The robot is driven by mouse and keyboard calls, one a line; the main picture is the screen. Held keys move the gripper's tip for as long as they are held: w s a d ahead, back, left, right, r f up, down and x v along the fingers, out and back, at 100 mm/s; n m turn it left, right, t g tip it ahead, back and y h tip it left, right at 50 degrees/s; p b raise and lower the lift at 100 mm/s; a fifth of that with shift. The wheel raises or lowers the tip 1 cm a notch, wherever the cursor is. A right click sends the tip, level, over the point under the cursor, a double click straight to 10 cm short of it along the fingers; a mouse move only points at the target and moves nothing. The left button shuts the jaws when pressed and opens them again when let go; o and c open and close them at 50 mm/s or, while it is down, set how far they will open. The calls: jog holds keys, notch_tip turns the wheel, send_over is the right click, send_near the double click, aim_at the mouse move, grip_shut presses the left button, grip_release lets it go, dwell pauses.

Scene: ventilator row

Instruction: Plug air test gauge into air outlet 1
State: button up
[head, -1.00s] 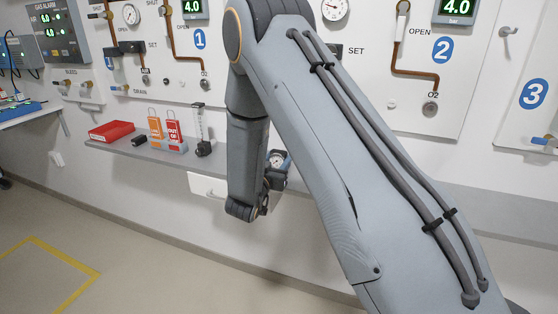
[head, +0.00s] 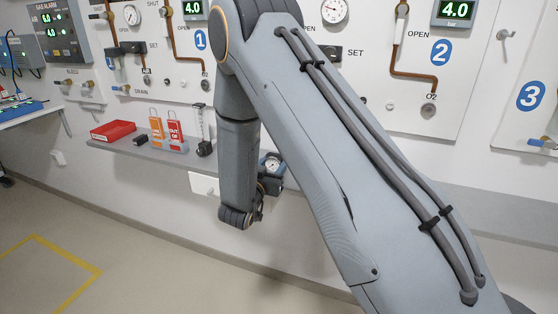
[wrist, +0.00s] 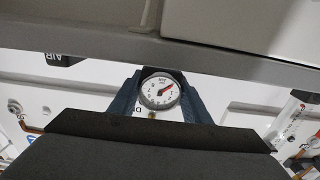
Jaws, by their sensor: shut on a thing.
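The air test gauge (wrist: 160,91) is a round white dial with a red needle. My gripper (wrist: 160,105) is shut on it, with a blue-grey finger on each side of the dial. In the head view the gauge (head: 271,162) shows just right of my forearm, below the shelf level and in front of the wall. Panel 1 is partly covered by my arm. A small fitting (head: 147,82) under a short pipe on that panel may be air outlet 1, but its label is too small to read surely. The gauge's plug end is not clearly visible.
A grey shelf (head: 170,151) holds a red tray (head: 113,131), orange and red tags (head: 174,132) and a flowmeter (head: 203,131). In the wrist view a grey ledge (wrist: 70,68) crosses above the gauge. Panel 2 (head: 425,122) stands right; the floor at left is clear.

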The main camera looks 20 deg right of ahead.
jog(key=p+v, duration=0.3)
jog(key=v, duration=0.7)
jog(key=shift+s, duration=0.25)
dwell(0.4)
dwell(1.4)
